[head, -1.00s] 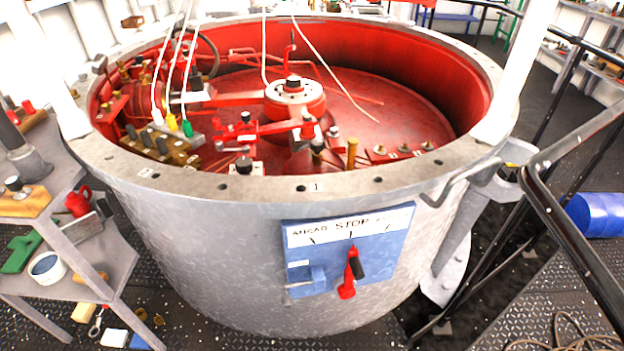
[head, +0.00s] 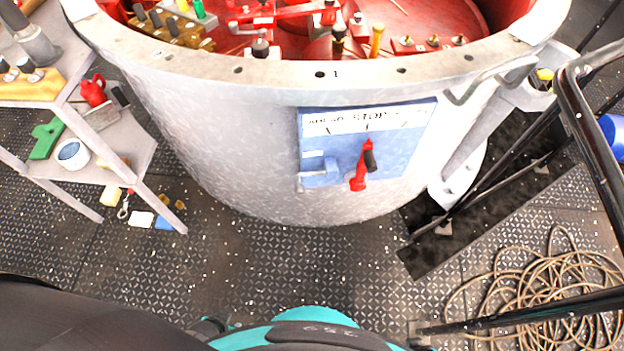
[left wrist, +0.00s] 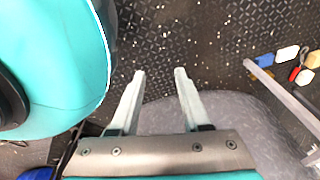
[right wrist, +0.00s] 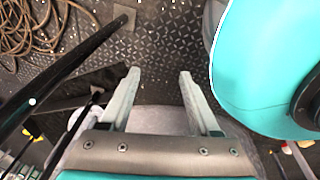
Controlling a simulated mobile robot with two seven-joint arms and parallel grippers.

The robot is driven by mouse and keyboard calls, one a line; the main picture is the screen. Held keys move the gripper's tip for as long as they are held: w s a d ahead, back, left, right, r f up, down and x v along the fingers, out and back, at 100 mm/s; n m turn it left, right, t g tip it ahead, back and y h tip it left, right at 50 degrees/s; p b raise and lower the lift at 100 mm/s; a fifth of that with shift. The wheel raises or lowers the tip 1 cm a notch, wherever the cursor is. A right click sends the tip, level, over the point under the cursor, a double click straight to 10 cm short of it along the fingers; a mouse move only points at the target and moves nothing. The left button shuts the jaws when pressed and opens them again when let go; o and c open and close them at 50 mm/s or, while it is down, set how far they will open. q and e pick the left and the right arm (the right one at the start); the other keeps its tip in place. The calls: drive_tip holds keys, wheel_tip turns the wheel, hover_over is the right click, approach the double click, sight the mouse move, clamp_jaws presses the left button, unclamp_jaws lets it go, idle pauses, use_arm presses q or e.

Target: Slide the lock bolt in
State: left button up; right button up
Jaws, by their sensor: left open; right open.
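The blue panel (head: 400,160) is on the front of the big grey drum in the head view, with a white strip marked STOP in the middle. My left gripper (left wrist: 159,72) is open and empty above the deck in the left wrist view. My right gripper (right wrist: 159,72) is open and empty too.
A grey shelf (head: 140,150) with tools stands left of the drum (head: 230,140). A black railing (head: 590,130) and a coiled rope (head: 550,290) are at the right. The riveted deck (head: 270,260) before the panel is clear.

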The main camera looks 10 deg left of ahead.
use_arm(q)
drive_tip(key=w+a+r, duration=0.1)
drive_tip(key=w, duration=0.3)
drive_tip(key=w+a+r+n+t, duration=0.1)
drive_tip(key=w+a+r, duration=0.1)
drive_tip(key=w, duration=0.2)
drive_tip(key=w+a+r+t, duration=0.1)
drive_tip(key=w+r, duration=0.1)
drive_tip(key=w, duration=0.2)
drive_tip(key=shift+w+a+n, duration=0.1)
drive_tip(key=shift+a+n, duration=0.2)
drive_tip(key=shift+a, duration=0.1)
clamp_jaws()
drive_tip(key=w+d+r+n+t+h, duration=0.2)
drive_tip(key=w+d+r+t+h, duration=0.1)
drive_tip(key=w+r, duration=1.05)
drive_tip(key=s+d+r+g+h+b, duration=0.1)
drive_tip(key=d+r+h, duration=0.1)
drive_tip(key=d+r, duration=0.3)
wheel_tip(320, 180, up, 3)
drive_tip(key=shift+s+d+f+n, duration=0.1)
drive_tip(key=shift+s+d+n, duration=0.15)
drive_tip(key=shift+d+n, duration=0.15)
use_arm(e)
drive_tip(key=shift+w+a+f, duration=0.15)
drive_tip(key=shift+w+f, duration=0.05)
drive_tip(key=shift+w, duration=0.65)
